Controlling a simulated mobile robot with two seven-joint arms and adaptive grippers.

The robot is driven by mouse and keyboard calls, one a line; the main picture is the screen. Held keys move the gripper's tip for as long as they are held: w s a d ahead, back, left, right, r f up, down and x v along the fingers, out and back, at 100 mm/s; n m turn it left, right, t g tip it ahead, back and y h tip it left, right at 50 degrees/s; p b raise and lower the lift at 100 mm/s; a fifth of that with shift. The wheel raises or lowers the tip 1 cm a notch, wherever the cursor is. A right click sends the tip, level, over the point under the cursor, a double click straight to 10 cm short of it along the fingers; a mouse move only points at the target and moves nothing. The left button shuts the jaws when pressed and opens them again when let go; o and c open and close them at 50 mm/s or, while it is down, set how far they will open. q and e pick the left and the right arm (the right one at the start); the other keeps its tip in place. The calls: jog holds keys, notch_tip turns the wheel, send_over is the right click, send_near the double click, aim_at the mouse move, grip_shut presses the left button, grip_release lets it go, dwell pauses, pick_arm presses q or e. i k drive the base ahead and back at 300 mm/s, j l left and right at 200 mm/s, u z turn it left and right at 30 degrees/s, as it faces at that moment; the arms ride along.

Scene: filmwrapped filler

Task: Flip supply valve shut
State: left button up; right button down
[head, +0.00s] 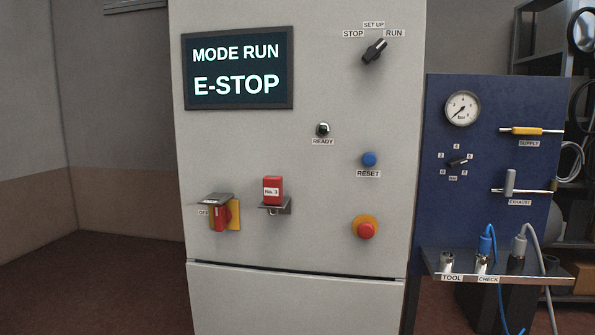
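The supply valve (527,131) is on the blue panel (480,210) at the right, above its SUPPLY label. Its yellow handle lies level, in line with the thin pipe. Below it, the exhaust valve (510,183) has a grey handle standing upright across its pipe, above the EXHAUST label. A round bar gauge (462,108) sits at the panel's upper left; its exact reading is too small to tell. Neither of my grippers shows in the head view.
A grey cabinet (300,230) stands left of the panel, with a screen (238,68) reading MODE RUN, E-STOP. A ledge (560,280) below the panel holds TOOL and CHECK fittings, with blue (487,245) and grey (519,245) hoses. Floor (90,290) is clear at left.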

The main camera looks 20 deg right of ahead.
aim_at(515, 130)
jog(key=z, duration=1.1)
